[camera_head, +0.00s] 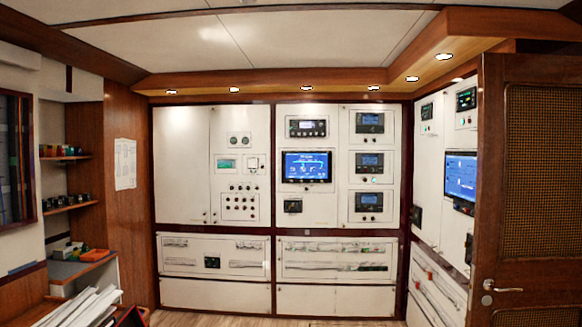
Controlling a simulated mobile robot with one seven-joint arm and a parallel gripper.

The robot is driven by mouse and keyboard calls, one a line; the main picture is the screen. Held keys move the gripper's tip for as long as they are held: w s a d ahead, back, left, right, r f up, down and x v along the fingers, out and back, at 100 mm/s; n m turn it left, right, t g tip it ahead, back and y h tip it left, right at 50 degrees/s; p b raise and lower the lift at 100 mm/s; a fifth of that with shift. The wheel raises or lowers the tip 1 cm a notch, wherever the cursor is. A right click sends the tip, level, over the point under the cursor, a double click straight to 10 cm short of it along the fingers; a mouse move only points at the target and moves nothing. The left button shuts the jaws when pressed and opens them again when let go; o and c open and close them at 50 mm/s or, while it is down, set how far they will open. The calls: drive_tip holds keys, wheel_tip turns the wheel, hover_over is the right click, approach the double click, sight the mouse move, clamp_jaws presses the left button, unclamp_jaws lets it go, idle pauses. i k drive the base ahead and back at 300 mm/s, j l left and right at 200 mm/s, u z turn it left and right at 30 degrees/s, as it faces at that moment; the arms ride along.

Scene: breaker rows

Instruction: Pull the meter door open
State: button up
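A white wall of cabinet panels stands at the back of the room. The panel with two small round meters (239,139), a green display (227,163) and rows of dark knobs (240,203) looks like the meter door (230,119); I cannot be sure that it is the one named. It appears shut, flush with the plain white door (181,160) to its left. Small dark handles (210,215) sit low at the seam between the two. My gripper is not in view.
A wooden door with a woven panel (541,170) and a lever handle (500,287) stands close at right. Shelves (66,157) and long white strips (85,308) are at left. Wooden floor (205,317) shows before the cabinets. A blue screen (306,166) is right of the meters.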

sight(241, 133)
drive_tip(key=i+z, duration=0.25)
drive_tip(key=i+l+u, duration=0.25)
drive_tip(key=i, duration=4.5)
drive_tip(key=i+j+u, duration=0.1)
drive_tip(key=i+u, duration=0.75)
drive_tip(key=i+l+u, duration=0.1)
drive_tip(key=i+u, duration=0.3)
drive_tip(key=i+j+u, duration=0.15)
drive_tip(key=u, duration=0.25)
drive_tip(key=i+j+u, duration=0.1)
drive_tip(key=u, duration=0.25)
drive_tip(key=i+u, duration=0.5)
drive_tip(key=u, duration=0.25)
drive_tip(key=i+u, duration=0.45)
drive_tip(key=i, duration=0.25)
drive_tip(key=i+l+u, duration=0.15)
drive_tip(key=i+u, duration=0.3)
drive_tip(key=i, duration=0.25)
drive_tip(key=i+z, duration=0.15)
drive_tip(key=z, duration=0.25)
drive_tip(key=i+j+z, duration=0.1)
drive_tip(key=z, duration=0.3)
drive_tip(key=i+j+z, duration=0.1)
drive_tip(key=z, duration=0.3)
